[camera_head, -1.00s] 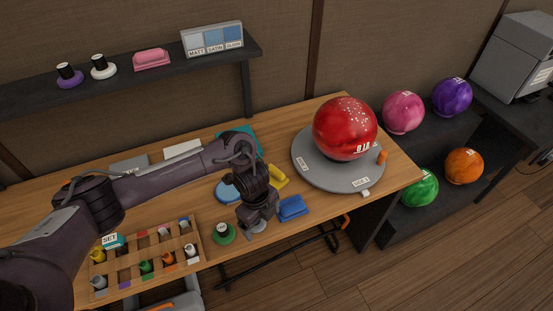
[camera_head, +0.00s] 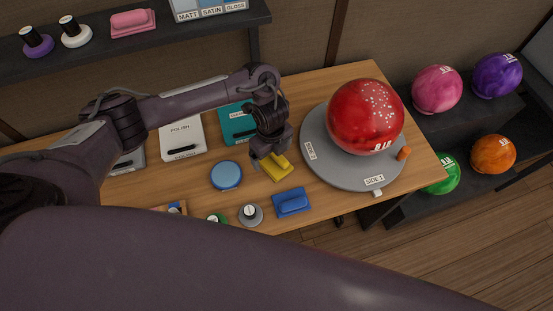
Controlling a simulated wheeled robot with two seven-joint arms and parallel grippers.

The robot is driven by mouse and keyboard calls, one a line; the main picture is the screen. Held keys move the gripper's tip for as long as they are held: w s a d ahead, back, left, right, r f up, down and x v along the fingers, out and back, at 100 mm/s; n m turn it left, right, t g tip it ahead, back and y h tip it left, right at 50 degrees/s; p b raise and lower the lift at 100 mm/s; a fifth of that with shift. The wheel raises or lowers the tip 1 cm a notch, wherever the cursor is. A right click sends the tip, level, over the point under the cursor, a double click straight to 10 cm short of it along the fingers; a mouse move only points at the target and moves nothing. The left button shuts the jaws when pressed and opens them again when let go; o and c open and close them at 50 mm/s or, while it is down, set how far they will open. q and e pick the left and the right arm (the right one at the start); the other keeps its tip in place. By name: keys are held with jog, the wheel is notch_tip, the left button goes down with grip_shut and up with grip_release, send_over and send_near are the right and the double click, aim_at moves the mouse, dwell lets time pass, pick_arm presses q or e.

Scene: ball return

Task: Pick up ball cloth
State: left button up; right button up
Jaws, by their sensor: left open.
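No item in view carries a readable "ball cloth" label. A flat teal piece (camera_head: 237,128) with a partly hidden label and a dark strip lies on the table, left of my left gripper. A flat white piece labelled POLISH (camera_head: 182,135) lies further left, and a grey one (camera_head: 130,160) beyond it is partly covered by my arm. My left gripper (camera_head: 268,163) points down, open, at the left end of a yellow block (camera_head: 280,169); I cannot tell whether they touch. My right gripper is not in view.
A red ball (camera_head: 365,115) rests on a grey turntable (camera_head: 318,168) at the right. A blue round tin (camera_head: 226,175), a blue block (camera_head: 292,202) and a grey-based bottle (camera_head: 250,213) stand near the front edge. My arm covers the lower picture.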

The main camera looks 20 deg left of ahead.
aim_at(274, 162)
pick_arm(q)
jog(key=f, duration=0.3)
jog(key=shift+w+d+p, duration=0.15)
jog(key=shift+w+p, duration=0.15)
jog(key=shift+w, duration=0.1)
jog(key=shift+f, duration=0.85)
jog(key=shift+w, duration=0.1)
jog(key=c, duration=0.8)
jog(key=shift+c, duration=1.3)
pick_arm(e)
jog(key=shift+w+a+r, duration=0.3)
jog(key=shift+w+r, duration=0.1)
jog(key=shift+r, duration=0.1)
pick_arm(q)
jog(key=shift+r, duration=0.1)
